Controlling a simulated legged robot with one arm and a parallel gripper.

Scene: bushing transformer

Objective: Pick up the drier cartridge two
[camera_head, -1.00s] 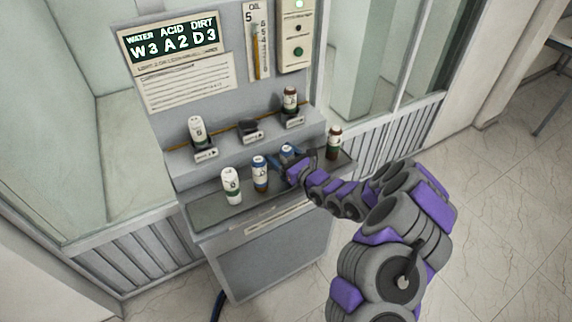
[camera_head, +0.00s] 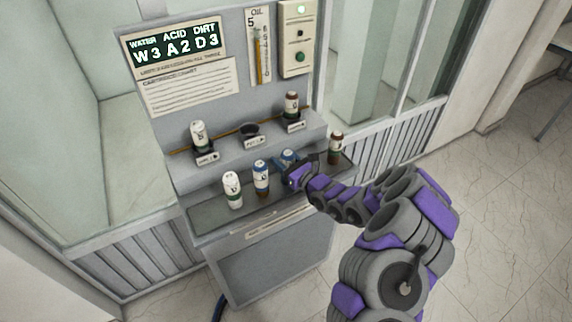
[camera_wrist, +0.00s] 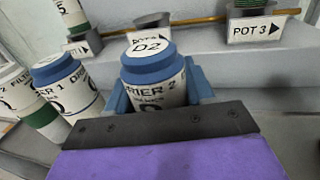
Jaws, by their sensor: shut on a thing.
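The drier cartridge two (camera_wrist: 152,78) is a white cylinder with a blue cap marked D2, upright in the wrist view. My gripper (camera_wrist: 158,100) has its blue fingers on both sides of it, shut on it. In the head view the cartridge (camera_head: 288,155) shows only its blue and white top; my gripper (camera_head: 286,165) hides its lower part. Whether its base touches the shelf is hidden.
The drier cartridge one (camera_head: 261,178) stands close to the left, beside a white and green filter cartridge (camera_head: 232,189). A brown-capped cartridge (camera_head: 335,147) stands to the right. Behind is a raised ledge with an empty middle pot (camera_head: 250,130) between two filled ones.

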